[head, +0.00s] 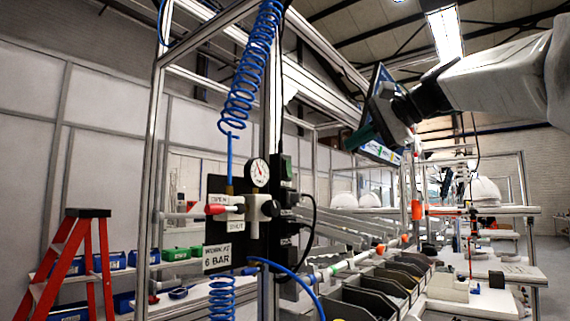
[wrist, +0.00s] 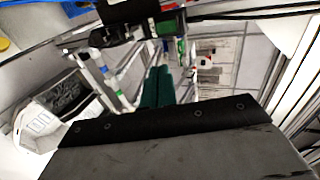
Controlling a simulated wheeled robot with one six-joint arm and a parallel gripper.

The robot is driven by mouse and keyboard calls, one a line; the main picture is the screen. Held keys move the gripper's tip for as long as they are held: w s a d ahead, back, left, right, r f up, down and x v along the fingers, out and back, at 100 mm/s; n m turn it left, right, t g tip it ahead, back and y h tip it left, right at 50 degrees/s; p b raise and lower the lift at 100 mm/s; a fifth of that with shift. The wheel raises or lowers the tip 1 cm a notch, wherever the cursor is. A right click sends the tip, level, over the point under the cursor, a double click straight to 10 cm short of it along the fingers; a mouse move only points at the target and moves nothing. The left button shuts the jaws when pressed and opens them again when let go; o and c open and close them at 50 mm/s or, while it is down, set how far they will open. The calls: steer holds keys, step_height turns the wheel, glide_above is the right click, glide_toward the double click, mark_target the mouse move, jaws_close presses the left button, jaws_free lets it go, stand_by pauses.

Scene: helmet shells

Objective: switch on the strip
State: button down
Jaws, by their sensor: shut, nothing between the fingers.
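A black bar with a green part, which looks like the strip, crosses the top of the wrist view (wrist: 130,32). My gripper (head: 362,136) is to the right of the strip and higher, apart from it. Its dark green fingers (wrist: 157,72) are together and empty.
Beside the strip are a pressure gauge (head: 257,172), a red-handled valve (head: 228,208) and a coiled blue hose (head: 243,75). A dark screen (head: 380,100) hangs close behind my gripper. Black bins (head: 372,295) line the bench below. A red stepladder (head: 75,255) stands at left.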

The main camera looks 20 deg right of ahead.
glide_toward(291, 175)
steer(key=shift+g, duration=0.3)
steer(key=x, duration=0.6)
steer(key=shift+w+r, duration=0.1)
steer(key=shift+w, duration=0.25)
steer(key=shift+w+a, duration=0.15)
steer(key=shift+w, duration=0.05)
stand_by(0.3)
